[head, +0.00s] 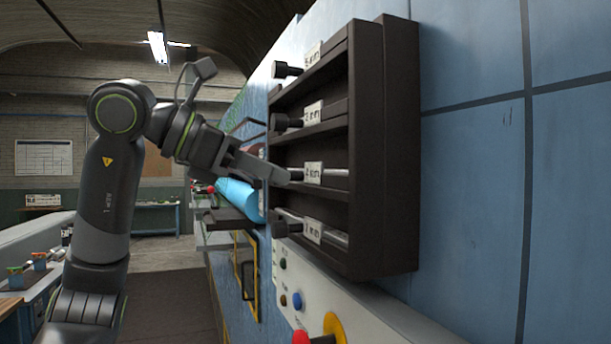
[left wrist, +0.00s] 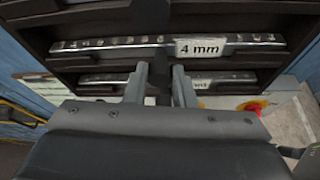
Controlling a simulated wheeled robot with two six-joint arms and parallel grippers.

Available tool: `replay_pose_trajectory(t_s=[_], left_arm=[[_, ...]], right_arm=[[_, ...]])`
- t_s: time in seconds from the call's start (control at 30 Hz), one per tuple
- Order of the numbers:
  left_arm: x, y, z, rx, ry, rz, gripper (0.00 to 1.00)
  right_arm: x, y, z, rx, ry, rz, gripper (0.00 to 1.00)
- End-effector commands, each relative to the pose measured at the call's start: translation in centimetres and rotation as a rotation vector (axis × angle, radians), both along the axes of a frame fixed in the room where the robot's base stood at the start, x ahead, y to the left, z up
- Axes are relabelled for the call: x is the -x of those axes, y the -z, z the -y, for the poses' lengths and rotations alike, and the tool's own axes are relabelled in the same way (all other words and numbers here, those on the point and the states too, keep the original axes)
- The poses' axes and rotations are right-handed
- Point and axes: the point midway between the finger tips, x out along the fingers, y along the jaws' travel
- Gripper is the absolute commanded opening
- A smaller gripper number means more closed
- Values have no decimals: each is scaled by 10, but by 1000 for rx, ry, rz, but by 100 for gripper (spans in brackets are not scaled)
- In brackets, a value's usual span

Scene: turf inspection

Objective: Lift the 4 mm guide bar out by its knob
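The 4 mm guide bar (left wrist: 112,43) is a shiny metal bar lying in its slot of the dark rack, with a white "4 mm" label (left wrist: 199,48) in the left wrist view. Its dark knob (left wrist: 157,82) stands out between the fingers of my left gripper (left wrist: 160,73). The fingers are apart, one on each side of the knob, and a narrow gap seems to show on the right. In the head view my left gripper (head: 280,174) is at the third slot from the top and hides that knob. My right gripper is not in view.
The rack (head: 383,150) is fixed to a blue panelled wall (head: 470,200). Other bars with black knobs (head: 287,69) sit above and below. A panel with a red knob (head: 301,338) lies below the rack. A blue rolled item (head: 240,197) lies behind my gripper.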

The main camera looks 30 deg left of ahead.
Motion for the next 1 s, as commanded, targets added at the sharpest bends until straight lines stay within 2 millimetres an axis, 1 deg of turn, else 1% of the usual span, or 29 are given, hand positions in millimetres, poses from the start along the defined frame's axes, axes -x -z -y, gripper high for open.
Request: replay_pose_trajectory(t_s=[0.03,0.1,0.4,0.57,0.77,0.9,0.93,0.97,1.0], left_arm=[[0,0,0,0,0,0,8],[0,0,0,0,0,0,0],[0,-1,0,1,0,2,0],[0,-6,0,3,1,3,0],[1,-20,1,3,3,4,0],[1,-36,1,4,4,4,0],[2,-38,0,3,3,4,0],[8,-33,-7,2,-4,4,0],[16,-32,-13,2,-5,5,0]], right_arm=[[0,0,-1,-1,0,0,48],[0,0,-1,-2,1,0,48],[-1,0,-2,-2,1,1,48],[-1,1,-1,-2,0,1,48],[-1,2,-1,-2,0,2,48],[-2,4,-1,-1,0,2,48],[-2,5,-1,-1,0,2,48],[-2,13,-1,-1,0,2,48],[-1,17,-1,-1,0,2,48]])
